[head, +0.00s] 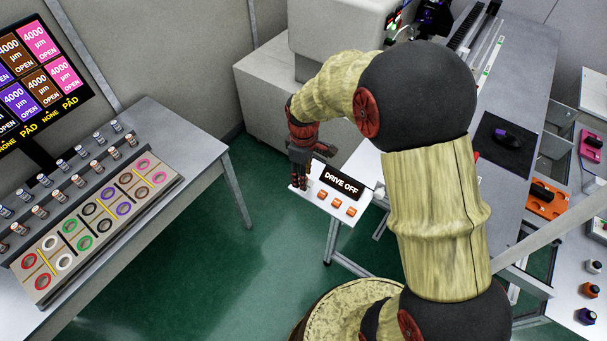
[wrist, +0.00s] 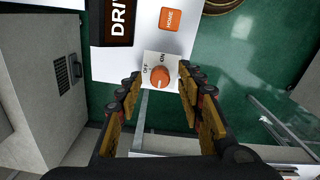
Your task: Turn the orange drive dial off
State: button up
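The orange dial (wrist: 160,77) sits on a small white plate (wrist: 150,58) marked OFF at the left and ON at the upper right. I cannot tell for certain which mark its pointer faces. My gripper (wrist: 160,80) is open, one finger on each side of the dial, with gaps between fingers and dial. In the head view my gripper (head: 301,182) points down over the left end of the white panel (head: 350,221) and hides the dial there. A black display (head: 341,181) on the panel reads DRIVE OFF.
An orange HOME button (wrist: 170,17) is close beyond the dial, and several orange buttons (head: 336,203) line the panel. A grey cabinet (wrist: 38,80) stands to the left. A grey table (head: 190,140) with a board of coloured rings is further left. Green floor lies between.

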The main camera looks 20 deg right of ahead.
notch_tip(320, 180, up, 12)
dwell(0.6)
dwell(0.5)
